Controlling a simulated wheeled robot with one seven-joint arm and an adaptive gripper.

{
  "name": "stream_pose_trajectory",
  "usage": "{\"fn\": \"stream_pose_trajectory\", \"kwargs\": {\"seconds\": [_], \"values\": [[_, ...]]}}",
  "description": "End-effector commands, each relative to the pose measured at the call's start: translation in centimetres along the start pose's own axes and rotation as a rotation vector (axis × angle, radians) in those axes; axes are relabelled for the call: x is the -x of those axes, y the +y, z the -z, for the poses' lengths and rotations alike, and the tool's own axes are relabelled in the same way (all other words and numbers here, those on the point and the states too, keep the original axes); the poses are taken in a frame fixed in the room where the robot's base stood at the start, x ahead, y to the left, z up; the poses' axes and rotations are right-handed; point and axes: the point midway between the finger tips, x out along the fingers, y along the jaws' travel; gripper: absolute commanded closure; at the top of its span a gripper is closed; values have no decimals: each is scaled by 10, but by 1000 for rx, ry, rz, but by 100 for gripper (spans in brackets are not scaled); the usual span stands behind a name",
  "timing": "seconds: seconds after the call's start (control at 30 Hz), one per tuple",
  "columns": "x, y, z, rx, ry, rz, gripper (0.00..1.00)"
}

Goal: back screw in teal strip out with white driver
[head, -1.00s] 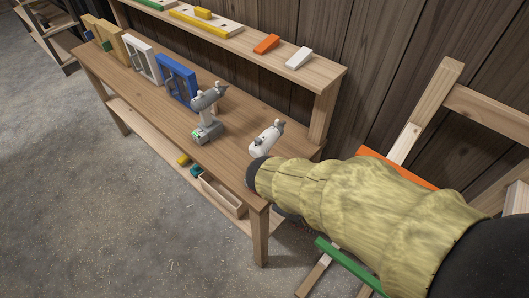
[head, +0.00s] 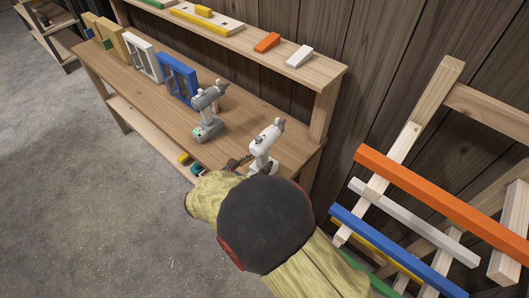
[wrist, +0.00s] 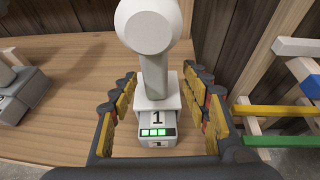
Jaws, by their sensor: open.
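The white driver (head: 266,143) stands upright on the workbench near its right end. In the wrist view the white driver (wrist: 152,65) is centred, its battery base marked 1 with lit green bars. My gripper (wrist: 160,88) is open, with one finger on each side of the driver's handle and base. Gaps show between the fingers and the driver. In the head view my gripper (head: 245,163) is partly hidden behind my arm. A green strip (head: 383,287) shows low on the wooden frame at right; I cannot tell any teal strip or its screws.
A grey driver (head: 207,112) stands left of the white one. A blue frame (head: 177,78) and other frames line the bench's back. An upper shelf (head: 250,48) holds coloured blocks. Orange (head: 440,195), white and blue strips cross the wooden frame at right.

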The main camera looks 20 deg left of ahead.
Motion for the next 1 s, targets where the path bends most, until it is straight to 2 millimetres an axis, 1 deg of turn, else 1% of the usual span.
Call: {"fn": "stream_pose_trajectory", "kwargs": {"seconds": [0.13, 0.27, 0.3, 0.4, 0.67, 1.0], "values": [[-13, 2, -3, -3, 1, 2, 53], [-32, 7, -8, -3, 1, 2, 53], [-38, 6, -7, -2, 1, 4, 53], [-48, 6, -7, -1, 2, 2, 53], [-50, 7, -8, -2, 2, 0, 54], [-50, 7, -8, -2, 2, 0, 74]]}}
